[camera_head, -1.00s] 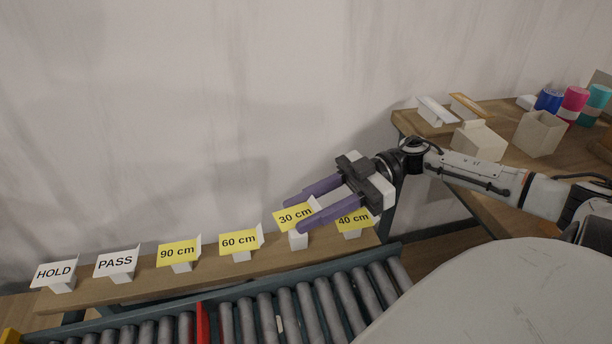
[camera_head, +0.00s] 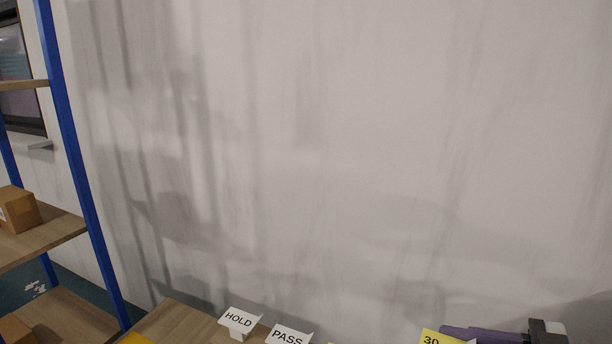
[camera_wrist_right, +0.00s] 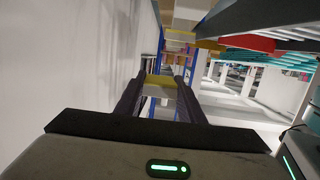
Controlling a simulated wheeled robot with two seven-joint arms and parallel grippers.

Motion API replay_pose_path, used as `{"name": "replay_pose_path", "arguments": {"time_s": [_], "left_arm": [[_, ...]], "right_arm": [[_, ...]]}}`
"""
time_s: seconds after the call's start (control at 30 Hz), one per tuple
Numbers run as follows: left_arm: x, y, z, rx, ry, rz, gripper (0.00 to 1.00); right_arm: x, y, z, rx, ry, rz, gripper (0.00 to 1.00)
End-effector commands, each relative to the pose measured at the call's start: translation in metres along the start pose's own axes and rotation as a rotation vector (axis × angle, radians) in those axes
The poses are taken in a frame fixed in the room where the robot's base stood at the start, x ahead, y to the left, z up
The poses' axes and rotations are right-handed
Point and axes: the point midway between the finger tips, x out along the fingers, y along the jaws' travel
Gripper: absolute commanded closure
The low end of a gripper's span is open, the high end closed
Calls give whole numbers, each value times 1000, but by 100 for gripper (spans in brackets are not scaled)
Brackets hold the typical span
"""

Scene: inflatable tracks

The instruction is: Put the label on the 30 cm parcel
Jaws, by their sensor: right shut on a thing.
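The yellow 30 cm label (camera_head: 440,338) shows at the bottom edge of the head view, partly cut off. My right gripper (camera_head: 462,334) comes in from the right beside it, its purple finger reaching the label. In the right wrist view, the two dark fingers of my right gripper (camera_wrist_right: 160,88) are shut on the yellow label (camera_wrist_right: 160,79) at their tips. My left gripper is not in view. No parcel can be picked out as the 30 cm one.
White HOLD (camera_head: 238,320) and PASS (camera_head: 287,335) signs stand on the wooden board (camera_head: 178,322) at the bottom. A blue-framed rack (camera_head: 75,150) at the left holds a brown box (camera_head: 18,210) and part of another lower down. A bare wall fills the middle.

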Motion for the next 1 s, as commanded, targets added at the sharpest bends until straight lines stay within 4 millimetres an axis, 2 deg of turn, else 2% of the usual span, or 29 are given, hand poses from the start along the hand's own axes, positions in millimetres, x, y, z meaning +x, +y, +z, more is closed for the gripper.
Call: {"name": "replay_pose_path", "arguments": {"time_s": [0.2,0.5,0.7,1.0], "left_arm": [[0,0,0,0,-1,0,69],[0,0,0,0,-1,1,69],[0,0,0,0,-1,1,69],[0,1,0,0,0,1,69]], "right_arm": [[28,0,-2,31,1,158,85],[52,1,-8,80,6,383,85],[62,-4,-11,124,10,554,85],[62,-12,-13,164,7,754,85]]}}
